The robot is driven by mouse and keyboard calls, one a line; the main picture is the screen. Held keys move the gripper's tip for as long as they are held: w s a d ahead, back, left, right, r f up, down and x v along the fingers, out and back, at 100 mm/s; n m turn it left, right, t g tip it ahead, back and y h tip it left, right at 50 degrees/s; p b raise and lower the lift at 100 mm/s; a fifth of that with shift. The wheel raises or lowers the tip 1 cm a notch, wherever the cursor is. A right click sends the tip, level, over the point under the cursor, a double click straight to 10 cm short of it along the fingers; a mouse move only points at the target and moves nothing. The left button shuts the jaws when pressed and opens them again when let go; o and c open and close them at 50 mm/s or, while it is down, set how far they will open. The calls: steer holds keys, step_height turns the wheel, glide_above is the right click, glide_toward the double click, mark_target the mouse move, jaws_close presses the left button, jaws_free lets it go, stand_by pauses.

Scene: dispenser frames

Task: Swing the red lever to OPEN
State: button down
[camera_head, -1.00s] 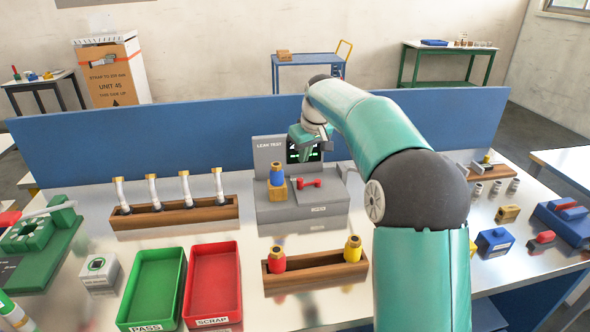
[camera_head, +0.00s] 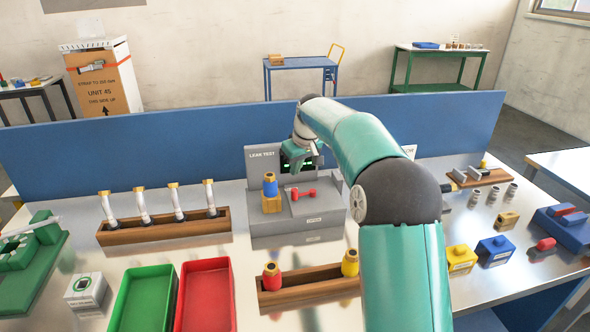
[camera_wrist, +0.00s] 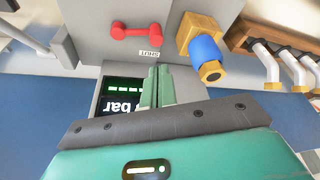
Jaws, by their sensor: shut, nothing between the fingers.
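The red lever (camera_head: 302,193) lies across the top of the grey leak test station (camera_head: 270,230). In the wrist view the lever (camera_wrist: 137,31) is a red bar with a knob at each end, beside a label (camera_wrist: 150,53) that appears to read SHUT. My gripper (camera_head: 298,164) is in front of the station's screen, behind and above the lever. Its fingers (camera_wrist: 157,85) are together and empty, apart from the lever in the wrist view.
A blue and brass fitting (camera_head: 270,184) stands on the station left of the lever. A wooden rack (camera_head: 165,230) of white tubes is to the left. A second rack (camera_head: 310,292) with red and yellow fittings sits in front. A blue panel (camera_head: 150,155) stands behind.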

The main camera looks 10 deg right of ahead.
mark_target(293, 191)
steer(key=x, duration=0.8)
steer(key=shift+r, duration=0.1)
steer(key=shift+s+n, duration=0.3)
steer(key=shift+n, duration=0.2)
steer(key=s+n, duration=0.1)
steer(key=s+n+y, duration=0.1)
steer(key=n, duration=0.1)
steer(key=shift+d+g, duration=0.2)
steer(key=shift+g, duration=0.2)
steer(key=n, duration=0.1)
steer(key=s+n, duration=0.1)
steer(key=n, duration=0.1)
steer(key=shift+s+d+g+y, duration=0.2)
steer(key=shift+d+g+y, duration=0.1)
steer(key=shift+d, duration=0.05)
steer(key=n, duration=0.1)
steer(key=s+d+n+g, duration=0.1)
steer(key=shift+s+n, duration=0.15)
steer(key=shift+n, duration=0.15)
steer(key=n, duration=0.2)
steer(key=s+d+n+g, duration=0.1)
steer(key=shift+s+d+n+y, duration=0.15)
steer(key=shift+d+n+y, duration=0.15)
steer(key=shift+d+n, duration=0.1)
steer(key=shift+a, duration=0.1)
